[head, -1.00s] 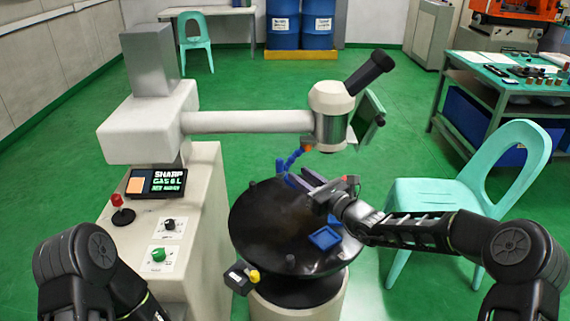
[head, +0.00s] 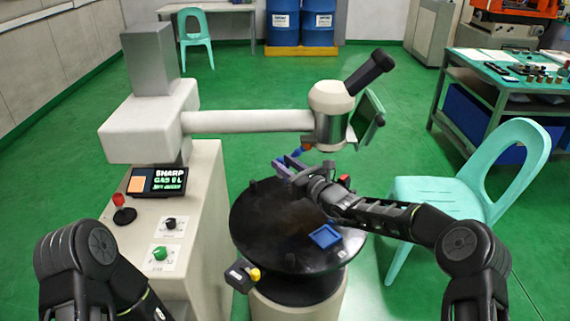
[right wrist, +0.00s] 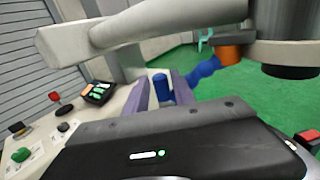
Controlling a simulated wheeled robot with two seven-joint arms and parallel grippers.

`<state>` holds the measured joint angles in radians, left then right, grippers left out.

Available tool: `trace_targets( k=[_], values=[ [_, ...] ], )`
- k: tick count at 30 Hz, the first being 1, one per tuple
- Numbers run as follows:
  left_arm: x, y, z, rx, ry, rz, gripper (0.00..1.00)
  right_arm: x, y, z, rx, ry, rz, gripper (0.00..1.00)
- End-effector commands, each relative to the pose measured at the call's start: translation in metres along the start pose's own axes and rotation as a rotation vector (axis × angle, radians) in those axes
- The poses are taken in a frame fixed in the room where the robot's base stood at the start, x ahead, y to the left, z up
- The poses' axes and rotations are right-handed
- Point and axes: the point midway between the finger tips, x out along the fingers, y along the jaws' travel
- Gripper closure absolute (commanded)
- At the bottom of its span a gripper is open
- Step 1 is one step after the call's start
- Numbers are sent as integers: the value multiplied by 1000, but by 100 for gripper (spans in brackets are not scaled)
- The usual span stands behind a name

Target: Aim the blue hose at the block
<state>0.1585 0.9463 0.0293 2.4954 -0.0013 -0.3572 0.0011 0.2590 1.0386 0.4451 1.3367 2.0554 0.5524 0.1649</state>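The blue hose (head: 298,153) has an orange nozzle (head: 306,147) and is under the machine head, above the far side of the round black table. In the right wrist view the hose (right wrist: 205,70) bends up to its orange nozzle (right wrist: 230,54), beside the dark cylinder under the head. My right gripper (head: 285,166) is at the hose with its purple-grey fingers apart. A blue upright piece of the hose shows between the fingertips (right wrist: 161,88), with narrow gaps seeming to remain. I cannot make out the block; my right arm covers part of the table. My left gripper is out of view.
A control cabinet (head: 205,220) stands left; a turquoise chair (head: 440,200) stands right.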

Motion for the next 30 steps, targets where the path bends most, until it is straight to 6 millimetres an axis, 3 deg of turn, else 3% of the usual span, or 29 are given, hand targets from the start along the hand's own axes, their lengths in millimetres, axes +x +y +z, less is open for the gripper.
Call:
trace_targets(
  k=[2, 13, 30],
  values=[
    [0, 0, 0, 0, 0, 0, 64, 0, 0, 0, 0, 0, 0, 70],
    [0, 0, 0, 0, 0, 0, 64, 0, 0, 0, -1, 0, 0, 100],
    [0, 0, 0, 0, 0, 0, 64, 0, 0, 0, -1, -1, 0, 100]
  ],
)
